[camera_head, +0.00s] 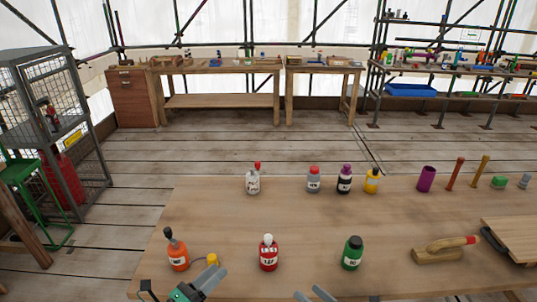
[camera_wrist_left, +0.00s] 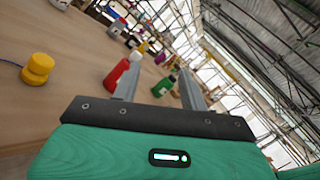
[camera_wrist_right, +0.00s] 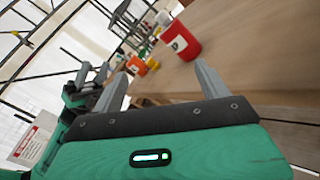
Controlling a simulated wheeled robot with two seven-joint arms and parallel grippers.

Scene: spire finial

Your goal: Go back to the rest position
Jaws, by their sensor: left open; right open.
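My left gripper (camera_head: 204,284) is at the front edge of the wooden table (camera_head: 320,215), beside a small yellow object (camera_head: 212,259). In the left wrist view its jaws (camera_wrist_left: 157,88) are apart with nothing between them. My right gripper (camera_head: 316,295) shows only its fingertips at the bottom of the head view. In the right wrist view its jaws (camera_wrist_right: 160,85) are apart and empty. A red bottle with a white cap (camera_head: 268,254), an orange bottle with a dark nozzle (camera_head: 176,250) and a green bottle (camera_head: 352,253) stand upright on the table.
At the back of the table stand several bottles, including a yellow one (camera_head: 372,181), and a purple cup (camera_head: 427,179). A wooden-handled tool (camera_head: 444,249) and a wooden board (camera_head: 515,236) lie at the right. A wire cage (camera_head: 55,125) stands left. The table's middle is clear.

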